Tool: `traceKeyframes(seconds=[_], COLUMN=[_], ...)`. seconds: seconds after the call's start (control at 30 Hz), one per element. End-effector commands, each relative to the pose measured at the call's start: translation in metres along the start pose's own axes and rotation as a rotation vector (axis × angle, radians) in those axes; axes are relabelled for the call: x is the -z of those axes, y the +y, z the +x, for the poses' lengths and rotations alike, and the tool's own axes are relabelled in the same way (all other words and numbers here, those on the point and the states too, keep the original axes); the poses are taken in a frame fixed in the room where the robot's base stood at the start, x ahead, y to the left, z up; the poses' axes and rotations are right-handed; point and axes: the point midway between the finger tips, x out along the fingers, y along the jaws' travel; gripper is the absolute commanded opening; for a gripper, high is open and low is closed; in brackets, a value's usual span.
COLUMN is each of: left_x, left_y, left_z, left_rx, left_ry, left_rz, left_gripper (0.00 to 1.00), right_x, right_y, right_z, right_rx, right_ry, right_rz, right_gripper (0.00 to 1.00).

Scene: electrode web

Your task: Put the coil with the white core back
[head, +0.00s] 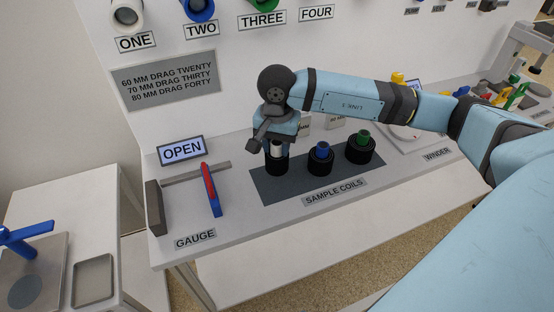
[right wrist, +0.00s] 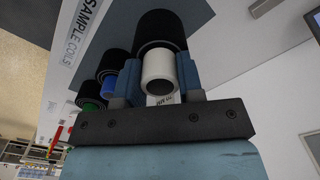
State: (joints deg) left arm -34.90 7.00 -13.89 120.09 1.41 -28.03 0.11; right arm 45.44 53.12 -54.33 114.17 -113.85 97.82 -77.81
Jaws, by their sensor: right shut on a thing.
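The coil with the white core (head: 277,165) is a black roll around a white tube, at the left end of the dark sample coils mat (head: 270,192). My right gripper (head: 278,143) comes down on it from above. In the right wrist view the fingers (right wrist: 158,82) are shut on the white core (right wrist: 158,68), one on each side, with the black roll (right wrist: 160,32) beyond. The coil looks upright; I cannot tell whether it touches the mat or hangs just above it. My left gripper is not in view.
The blue-core coil (head: 320,160) and green-core coil (head: 360,150) stand on the mat to the right. The gauge (head: 211,190), with red and blue jaw, is to the left, below the OPEN sign (head: 182,150). Numbered wall pegs (head: 197,8) are above. The mat's front strip is clear.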

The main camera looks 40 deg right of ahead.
Motion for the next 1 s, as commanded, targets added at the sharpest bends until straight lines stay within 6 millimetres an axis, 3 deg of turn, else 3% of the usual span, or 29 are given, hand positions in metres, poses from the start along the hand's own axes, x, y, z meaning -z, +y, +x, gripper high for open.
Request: traceKeyframes(seconds=[0.23, 0.47, 0.83, 0.87, 0.97, 1.0], left_x=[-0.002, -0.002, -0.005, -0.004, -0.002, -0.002], left_y=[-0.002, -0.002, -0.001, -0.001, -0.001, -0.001], left_z=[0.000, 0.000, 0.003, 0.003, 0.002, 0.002], left_rx=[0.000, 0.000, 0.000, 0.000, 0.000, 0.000], left_ry=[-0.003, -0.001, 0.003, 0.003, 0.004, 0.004], left_rz=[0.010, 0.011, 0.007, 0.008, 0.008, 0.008], left_gripper=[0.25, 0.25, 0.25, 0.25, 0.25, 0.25], right_x=[0.000, 0.000, 0.000, 0.000, 0.000, 0.000], right_y=[0.000, 0.000, 0.000, 0.000, 0.000, 0.000], right_z=[0.019, 0.051, 0.057, 0.057, 0.055, 0.055], right_rx=[0.000, 0.000, 0.002, 0.001, 0.001, 0.001], right_ry=[-0.001, -0.001, 0.001, 0.000, 0.000, 0.000], right_rz=[0.001, 0.001, 0.001, 0.001, 0.001, 0.001], right_gripper=[0.04, 0.04, 0.04, 0.37, 0.60, 0.60])
